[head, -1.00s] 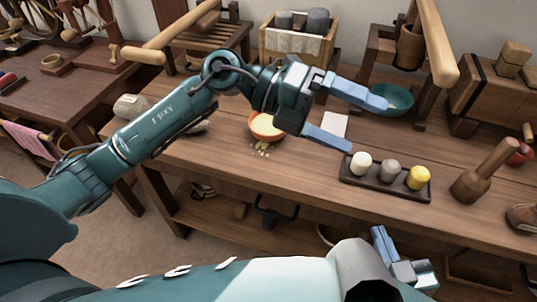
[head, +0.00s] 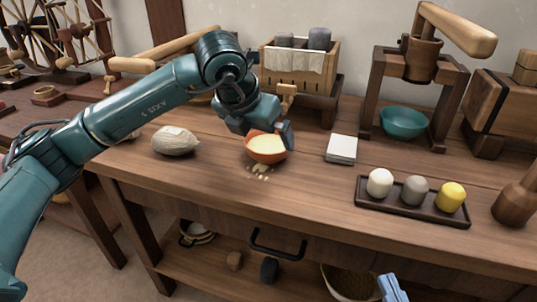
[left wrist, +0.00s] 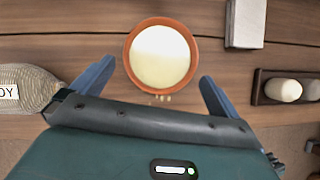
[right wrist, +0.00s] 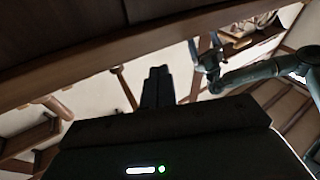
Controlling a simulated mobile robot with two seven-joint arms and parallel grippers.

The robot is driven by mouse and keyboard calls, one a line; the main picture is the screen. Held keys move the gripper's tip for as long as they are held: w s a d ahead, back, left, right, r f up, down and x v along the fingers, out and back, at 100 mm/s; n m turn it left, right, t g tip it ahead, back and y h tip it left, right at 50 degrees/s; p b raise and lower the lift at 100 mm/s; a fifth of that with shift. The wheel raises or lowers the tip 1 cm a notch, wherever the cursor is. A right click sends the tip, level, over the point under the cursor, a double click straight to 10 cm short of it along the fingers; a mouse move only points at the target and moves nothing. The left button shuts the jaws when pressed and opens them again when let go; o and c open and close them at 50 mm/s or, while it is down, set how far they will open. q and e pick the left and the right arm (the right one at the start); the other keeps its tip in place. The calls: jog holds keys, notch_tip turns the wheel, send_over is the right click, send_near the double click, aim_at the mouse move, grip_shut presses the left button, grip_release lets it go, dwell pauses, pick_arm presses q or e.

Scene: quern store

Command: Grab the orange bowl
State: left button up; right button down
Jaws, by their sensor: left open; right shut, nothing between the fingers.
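The orange bowl (head: 266,158) stands upright on the wooden bench, filled with something pale yellow, with small crumbs in front of it. My left gripper (head: 265,135) is over the bowl, its fingers pointing down; one finger hides part of the rim. In the left wrist view the bowl (left wrist: 160,57) appears ahead, and the open fingers (left wrist: 158,72) lie to either side of its near half, with a gap each side. Whether they reach rim height I cannot tell. My right gripper (head: 392,288) is low in front of the bench; in the right wrist view its fingers (right wrist: 157,85) are together and empty.
A tan sack (head: 175,141) lies left of the bowl and a white pad (head: 341,149) right of it. A teal bowl (head: 403,121) sits under a wooden press. A cloth-lined crate (head: 300,63) stands behind.

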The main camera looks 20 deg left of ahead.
aim_at(272, 151)
pick_arm(q)
jog(key=b+x, duration=0.2)
jog(key=x, duration=0.3)
jog(key=shift+w+d+f, duration=0.1)
jog(key=shift+w+f, duration=0.1)
jog(key=shift+w, duration=0.25)
jog(key=c, duration=0.7)
pick_arm(e)
jog(key=shift+a, duration=0.15)
